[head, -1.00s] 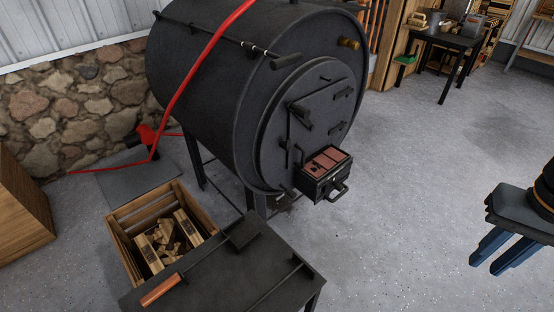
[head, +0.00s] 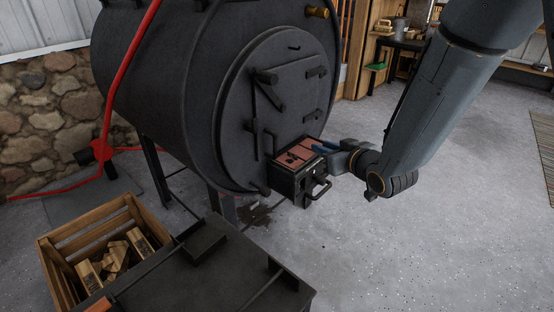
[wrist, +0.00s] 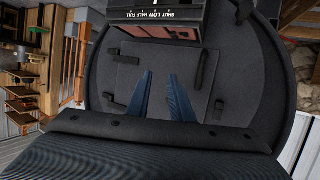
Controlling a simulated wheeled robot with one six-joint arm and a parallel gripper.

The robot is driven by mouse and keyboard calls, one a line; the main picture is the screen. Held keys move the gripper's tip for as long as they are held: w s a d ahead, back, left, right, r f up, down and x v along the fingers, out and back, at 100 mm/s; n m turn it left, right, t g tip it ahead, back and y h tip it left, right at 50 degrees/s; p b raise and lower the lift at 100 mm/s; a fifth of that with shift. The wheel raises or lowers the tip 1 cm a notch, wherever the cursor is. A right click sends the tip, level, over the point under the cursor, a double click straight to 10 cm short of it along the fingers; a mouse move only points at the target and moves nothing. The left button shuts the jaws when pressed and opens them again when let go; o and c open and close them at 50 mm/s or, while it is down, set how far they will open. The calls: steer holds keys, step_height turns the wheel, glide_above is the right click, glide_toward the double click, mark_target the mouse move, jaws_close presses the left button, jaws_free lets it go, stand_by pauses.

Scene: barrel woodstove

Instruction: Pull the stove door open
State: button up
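The black barrel stove (head: 200,80) has a round front plate with a squarish door (head: 300,100) on it, closed against the plate. Dark fittings and a latch-like bar (head: 268,76) stand out at the door's left side; hinge-like pieces (head: 316,72) are at its right. My gripper (head: 318,148) is in front of the door's lower right, seen over the drawer. In the wrist view its two blue fingers (wrist: 160,75) are apart with nothing between them, pointing at the door (wrist: 200,88). Whether they touch the door, I cannot tell.
A black drawer (head: 312,188) with reddish brick-like contents and a loop handle juts out below the door. A dark table (head: 215,265) with tools and a wooden crate (head: 70,245) of split wood stand at the front left.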

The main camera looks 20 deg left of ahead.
mark_target(275, 154)
steer(key=shift+w+a+f+n+g+y+b, duration=0.1)
steer(key=shift+w+a+f+n+y+b, duration=0.6)
steer(key=shift+a, duration=1.9)
steer(key=shift+w+a+f+n+g+y+b, duration=0.1)
steer(key=shift+a+f+y+b, duration=0.15)
steer(key=shift+a+y+b, duration=1.65)
steer(key=shift+w+a+f+n+g+y+b, duration=0.1)
steer(key=shift+w+a+f+n+b, duration=0.35)
steer(key=shift+a, duration=2.85)
jaws_close()
